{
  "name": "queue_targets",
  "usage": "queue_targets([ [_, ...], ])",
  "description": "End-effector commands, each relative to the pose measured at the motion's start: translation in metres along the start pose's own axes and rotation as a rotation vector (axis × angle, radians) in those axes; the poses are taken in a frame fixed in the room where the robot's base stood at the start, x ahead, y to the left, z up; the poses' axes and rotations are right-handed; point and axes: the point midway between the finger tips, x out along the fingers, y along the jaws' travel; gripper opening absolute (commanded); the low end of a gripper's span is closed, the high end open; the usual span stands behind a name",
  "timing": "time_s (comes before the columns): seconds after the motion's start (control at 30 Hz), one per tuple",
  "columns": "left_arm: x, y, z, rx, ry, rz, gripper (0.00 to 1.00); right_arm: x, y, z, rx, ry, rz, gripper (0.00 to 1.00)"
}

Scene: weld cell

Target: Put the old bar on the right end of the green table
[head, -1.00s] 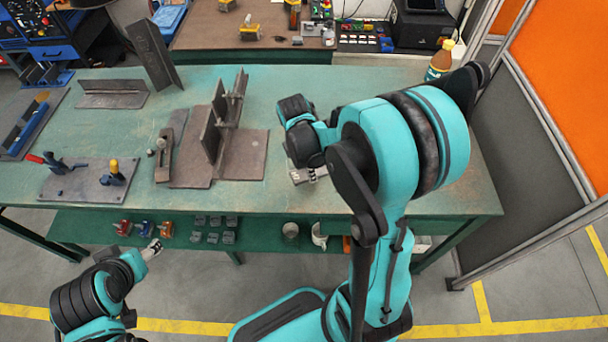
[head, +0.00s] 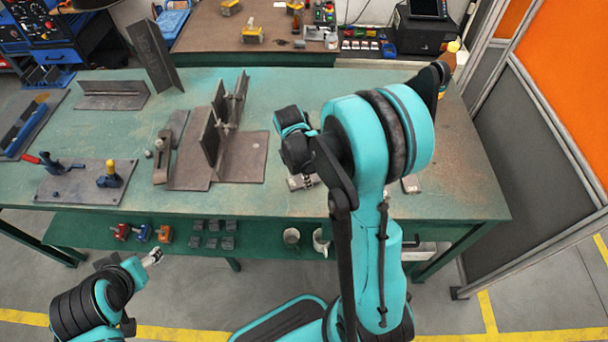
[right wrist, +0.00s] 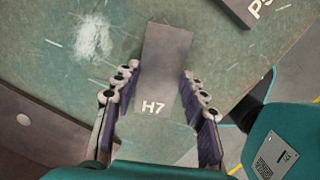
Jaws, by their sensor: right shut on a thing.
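A flat grey bar marked H7 (right wrist: 165,75) lies between the fingers of my right gripper (right wrist: 160,85) in the right wrist view, and the gripper is shut on it. In the head view my right gripper (head: 303,183) is low over the front of the green table (head: 465,190), right of the middle; my arm hides most of the bar there. A second dark bar with white letters (right wrist: 245,8) is cut off at the top right of the wrist view. My left gripper (head: 153,257) is in front of the table; its jaws are too small to read.
A welded plate assembly (head: 240,150) stands left of my right gripper. A clamp plate (head: 85,182) is further left. A small grey piece (head: 410,184) lies right of my right arm. The table's right end is mostly clear. A grey and orange partition (head: 530,160) stands beyond it.

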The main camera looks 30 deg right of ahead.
Motion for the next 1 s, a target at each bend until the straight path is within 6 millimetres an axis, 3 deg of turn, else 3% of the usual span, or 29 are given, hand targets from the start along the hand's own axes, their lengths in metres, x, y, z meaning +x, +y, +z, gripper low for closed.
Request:
queue_targets([
  [0.03, 0.002, 0.000, 0.002, 0.000, 0.000, 0.000, 0.60, 0.003, 0.000, 0.000, 0.000, 0.000, 0.000, 0.00],
  [0.07, 0.002, 0.000, 0.001, 0.000, 0.000, 0.000, 0.60, 0.002, 0.000, 0.000, 0.000, 0.000, 0.000, 0.50],
  [0.1, 0.001, 0.000, 0.001, 0.000, 0.000, 0.000, 0.60, 0.002, 0.000, 0.000, 0.000, 0.000, 0.000, 0.61],
  [0.13, 0.001, 0.000, 0.001, 0.000, 0.000, 0.000, 0.60, 0.002, 0.000, 0.000, 0.000, 0.000, 0.000, 0.63],
  [0.53, -0.004, 0.000, -0.003, 0.000, 0.000, 0.000, 0.60, -0.007, 0.000, 0.001, 0.000, 0.000, 0.000, 0.63],
  [1.0, -0.035, 0.000, -0.025, 0.000, 0.000, 0.000, 0.60, -0.103, 0.000, 0.001, 0.000, 0.000, 0.000, 0.63],
])
